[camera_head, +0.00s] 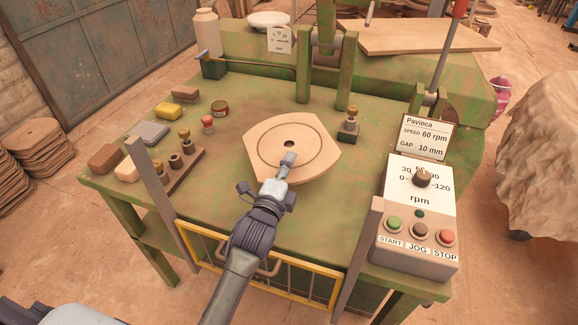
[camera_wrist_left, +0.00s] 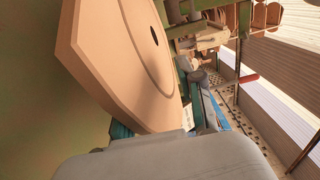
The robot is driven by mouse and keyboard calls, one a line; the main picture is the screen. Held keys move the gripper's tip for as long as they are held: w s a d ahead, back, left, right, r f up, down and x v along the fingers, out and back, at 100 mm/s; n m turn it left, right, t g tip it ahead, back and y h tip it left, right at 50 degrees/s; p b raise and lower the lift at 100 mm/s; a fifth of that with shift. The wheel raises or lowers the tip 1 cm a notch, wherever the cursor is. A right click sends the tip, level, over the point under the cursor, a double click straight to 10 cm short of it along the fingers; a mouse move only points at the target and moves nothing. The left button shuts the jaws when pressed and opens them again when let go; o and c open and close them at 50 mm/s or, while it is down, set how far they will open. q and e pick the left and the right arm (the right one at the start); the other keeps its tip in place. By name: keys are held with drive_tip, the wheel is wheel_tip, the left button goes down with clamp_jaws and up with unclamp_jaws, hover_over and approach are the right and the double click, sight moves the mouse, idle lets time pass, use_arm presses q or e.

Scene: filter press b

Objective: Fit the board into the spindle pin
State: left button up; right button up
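The board (camera_head: 265,150) is a pale wooden plate with rounded sides, a ring groove and a dark central hole, near the middle of the green table. In the left wrist view the board (camera_wrist_left: 115,60) fills the upper left, edge-on and close. My left gripper (camera_head: 288,160) reaches over its near edge, one finger along the top face towards the hole and the other on the underside; it looks shut on the board. I cannot make out the spindle pin; the board may cover it. I cannot tell how high the board sits above the table. My right gripper is out of view.
A control box (camera_head: 415,242) with dial and buttons stands at the right front. A yellow guard frame (camera_head: 300,283) crosses the front edge. A peg block (camera_head: 180,168), small tins and sponges lie at left. Green posts (camera_head: 304,70) rise behind the board, with a small weight (camera_head: 348,131) nearby.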

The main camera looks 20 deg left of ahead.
use_arm(q)
drive_tip(key=shift+r, duration=0.2)
drive_tip(key=s, duration=1.2)
drive_tip(key=shift+a+r, duration=0.2)
drive_tip(key=shift+r, duration=0.15)
drive_tip(key=o, duration=1.2)
drive_tip(key=s, duration=1.2)
drive_tip(key=shift+a+f, duration=0.15)
drive_tip(key=shift+a, duration=0.1)
